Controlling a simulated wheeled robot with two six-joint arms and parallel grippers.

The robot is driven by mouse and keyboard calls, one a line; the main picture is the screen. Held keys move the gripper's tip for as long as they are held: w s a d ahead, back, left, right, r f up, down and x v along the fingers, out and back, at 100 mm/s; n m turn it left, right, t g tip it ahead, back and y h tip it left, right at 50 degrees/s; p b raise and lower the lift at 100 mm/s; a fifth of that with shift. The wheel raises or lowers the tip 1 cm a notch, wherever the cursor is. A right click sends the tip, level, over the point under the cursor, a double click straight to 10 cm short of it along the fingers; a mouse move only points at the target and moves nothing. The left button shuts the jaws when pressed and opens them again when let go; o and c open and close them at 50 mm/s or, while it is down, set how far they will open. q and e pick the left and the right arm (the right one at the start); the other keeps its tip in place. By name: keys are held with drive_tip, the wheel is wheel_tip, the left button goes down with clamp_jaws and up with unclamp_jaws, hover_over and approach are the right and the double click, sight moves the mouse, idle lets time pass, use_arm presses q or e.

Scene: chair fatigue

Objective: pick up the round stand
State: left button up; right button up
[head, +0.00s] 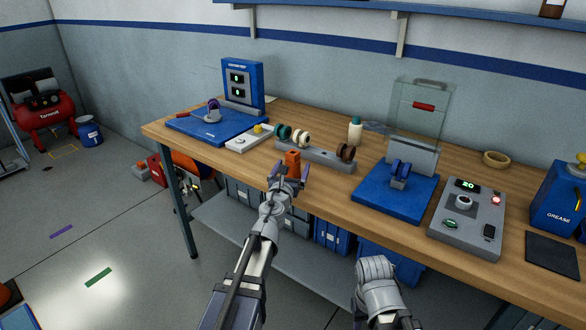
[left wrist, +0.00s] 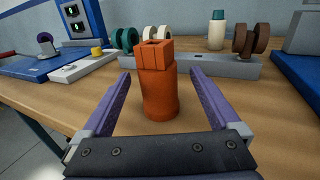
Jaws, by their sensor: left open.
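The orange round stand (left wrist: 159,95), a cylinder with a squared block on top, stands upright near the front edge of the wooden bench. It also shows in the head view (head: 293,158), its lower part hidden by my gripper. My left gripper (head: 289,174) is open. In the left wrist view its purple fingers (left wrist: 161,88) lie one on each side of the stand, with a gap on both sides. My right forearm shows at the bottom of the head view, but its gripper does not.
Behind the stand is a grey rack (head: 318,155) with teal, cream and brown wheels. A blue test base (head: 385,203) is to the right, and a white panel (head: 247,141) and blue platform (head: 208,129) to the left. The bench's front edge (head: 330,192) runs close by.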

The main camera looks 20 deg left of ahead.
use_arm(q)
drive_tip(key=shift+w+a+r, duration=0.1)
drive_tip(key=shift+w+a, duration=0.05)
drive_tip(key=shift+w, duration=1.2)
drive_tip(key=shift+w+a+r, duration=0.1)
drive_tip(key=shift+w, duration=1.2)
drive_tip(key=shift+s, duration=0.1)
clamp_jaws()
